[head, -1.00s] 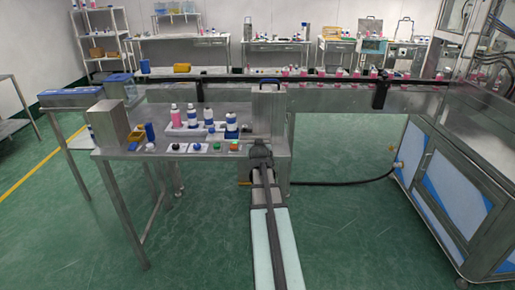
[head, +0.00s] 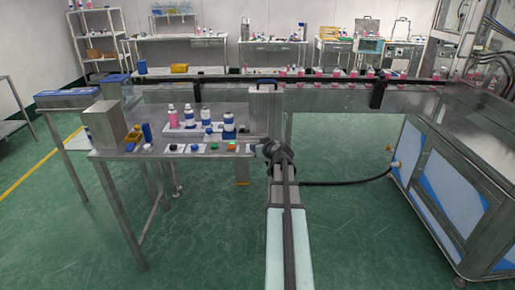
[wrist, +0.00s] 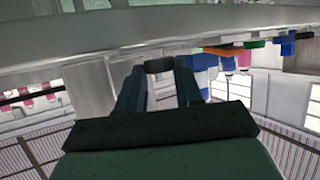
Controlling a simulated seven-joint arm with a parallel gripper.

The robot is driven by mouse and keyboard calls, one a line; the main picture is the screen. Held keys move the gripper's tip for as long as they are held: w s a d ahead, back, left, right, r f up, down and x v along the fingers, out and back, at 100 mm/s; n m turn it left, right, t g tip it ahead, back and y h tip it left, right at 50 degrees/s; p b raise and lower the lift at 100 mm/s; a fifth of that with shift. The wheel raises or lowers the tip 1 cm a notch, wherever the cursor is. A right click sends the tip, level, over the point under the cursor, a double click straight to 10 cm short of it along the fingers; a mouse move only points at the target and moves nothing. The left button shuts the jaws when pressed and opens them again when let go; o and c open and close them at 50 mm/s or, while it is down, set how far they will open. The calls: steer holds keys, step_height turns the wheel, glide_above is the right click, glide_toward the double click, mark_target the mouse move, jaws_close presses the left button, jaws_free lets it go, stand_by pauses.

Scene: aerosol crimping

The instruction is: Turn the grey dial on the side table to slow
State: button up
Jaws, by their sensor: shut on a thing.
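In the wrist view, the two fingers of my gripper (wrist: 160,80) are closed on a small dark round piece, which I take to be the grey dial (wrist: 159,65). In the head view, my gripper (head: 264,148) is at the right front corner of the steel side table (head: 115,156), right of the button row. There the dial is hidden behind my gripper and arm. Its slow mark and where it points cannot be made out.
An orange button (head: 231,148), a green button (head: 214,147) and a blue one (head: 194,147) line the table's front edge. Several bottles stand behind in a white tray (head: 178,131). A conveyor (head: 330,97) runs behind.

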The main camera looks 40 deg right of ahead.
steer(key=n+y, duration=0.1)
steer(key=y, duration=0.1)
steer(key=d+n+y, duration=0.1)
steer(key=n+y, duration=0.2)
steer(key=n, duration=0.1)
steer(key=shift+d+t+y, duration=0.3)
steer(key=shift+t+y, duration=0.1)
steer(key=shift+d+n+g+y, duration=0.2)
steer(key=shift+n+g+y, duration=0.5)
steer(key=shift+n+y, duration=1.3)
steer(key=shift+y, duration=0.3)
steer(key=shift+f, duration=0.1)
steer(key=o, duration=1)
steer(key=shift+o, duration=0.2)
steer(key=v, duration=1.3)
steer(key=shift+s+r, duration=0.25)
steer(key=shift+d, duration=0.15)
